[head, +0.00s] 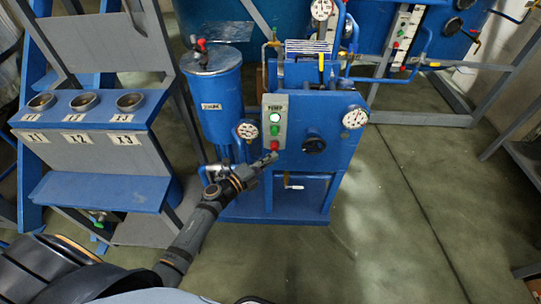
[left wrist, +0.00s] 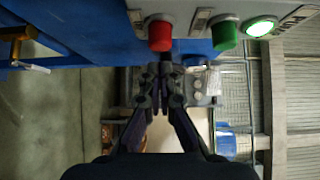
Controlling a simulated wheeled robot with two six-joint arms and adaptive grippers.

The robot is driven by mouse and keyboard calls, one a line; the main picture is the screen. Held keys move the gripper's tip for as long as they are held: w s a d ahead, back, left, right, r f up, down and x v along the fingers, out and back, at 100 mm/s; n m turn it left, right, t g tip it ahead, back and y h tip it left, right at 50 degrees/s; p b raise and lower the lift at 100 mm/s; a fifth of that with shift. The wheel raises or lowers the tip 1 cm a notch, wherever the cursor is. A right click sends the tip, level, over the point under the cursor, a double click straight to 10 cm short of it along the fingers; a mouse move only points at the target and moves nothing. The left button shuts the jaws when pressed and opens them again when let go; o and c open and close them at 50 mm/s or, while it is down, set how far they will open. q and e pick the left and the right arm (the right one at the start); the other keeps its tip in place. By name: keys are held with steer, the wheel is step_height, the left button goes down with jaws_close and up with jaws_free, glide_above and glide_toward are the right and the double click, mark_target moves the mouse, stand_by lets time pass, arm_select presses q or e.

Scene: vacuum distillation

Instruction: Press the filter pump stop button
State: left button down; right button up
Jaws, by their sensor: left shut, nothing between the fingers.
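The filter pump's pale control panel (head: 266,111) is on the front of a blue cabinet. It carries a red button (head: 275,145) at the bottom, a green button (head: 275,130) above it and a lit lamp at the top. In the left wrist view the red button (left wrist: 159,36), the green button (left wrist: 225,36) and the glowing green lamp (left wrist: 260,27) stand in a row. My left gripper (head: 271,157) is shut and empty, its tips close to the red button; I cannot tell whether they touch. The closed fingers (left wrist: 165,75) also show in the wrist view.
A blue cylindrical vessel (head: 214,100) and a gauge (head: 247,129) are left of the panel. A black knob (head: 313,144) and another gauge (head: 355,117) are to its right. A rack (head: 85,122) with several cups stands at left. Open floor (head: 400,220) lies at right.

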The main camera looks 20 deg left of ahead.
arm_select(q)
steer(key=shift+w+a, duration=0.2)
steer(key=shift+w, duration=0.4)
